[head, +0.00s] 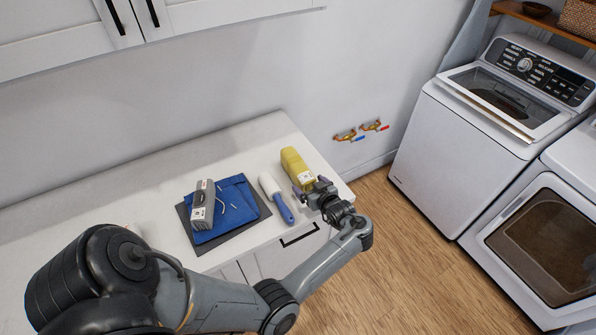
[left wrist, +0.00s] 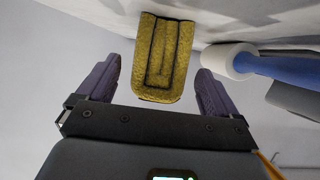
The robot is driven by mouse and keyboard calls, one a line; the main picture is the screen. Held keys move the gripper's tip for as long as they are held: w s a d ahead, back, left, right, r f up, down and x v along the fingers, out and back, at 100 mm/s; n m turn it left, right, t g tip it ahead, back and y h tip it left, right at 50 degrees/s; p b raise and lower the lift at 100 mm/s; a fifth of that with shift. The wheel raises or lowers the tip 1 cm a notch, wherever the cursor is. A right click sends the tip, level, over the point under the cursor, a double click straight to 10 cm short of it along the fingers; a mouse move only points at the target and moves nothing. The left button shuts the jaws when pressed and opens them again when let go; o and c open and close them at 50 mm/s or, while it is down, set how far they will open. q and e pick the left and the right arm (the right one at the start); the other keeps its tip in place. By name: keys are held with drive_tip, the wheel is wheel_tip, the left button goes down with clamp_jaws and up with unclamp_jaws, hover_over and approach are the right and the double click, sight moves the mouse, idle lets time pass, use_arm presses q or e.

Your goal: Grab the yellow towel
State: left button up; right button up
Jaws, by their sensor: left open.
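The yellow towel (head: 297,168) is folded into a long block and lies on the white counter near its right end. In the left wrist view the towel (left wrist: 163,57) is ahead of the jaws, its near end roughly between the fingertips. My left gripper (head: 311,190) is at the near end of the towel, over the counter's front edge. In the left wrist view my left gripper (left wrist: 153,75) is open with nothing held, its two dark fingers spread wider than the towel. My right gripper is not in view.
A lint roller (head: 277,196) with a blue handle lies just left of the towel. Further left, a grey item (head: 202,205) rests on a folded blue cloth (head: 235,203) on a dark mat. A washer (head: 455,138) stands right, across open floor.

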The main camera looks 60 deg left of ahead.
sight(298, 171)
use_arm(q)
drive_tip(key=x, duration=0.3)
drive_tip(key=shift+w+a+r, duration=0.1)
drive_tip(key=shift+a+r, duration=0.2)
drive_tip(key=shift+a, duration=0.05)
drive_tip(key=shift+a+f, duration=0.3)
drive_tip(key=shift+a, duration=0.2)
drive_tip(key=c, duration=1.3)
drive_tip(key=shift+r, duration=0.1)
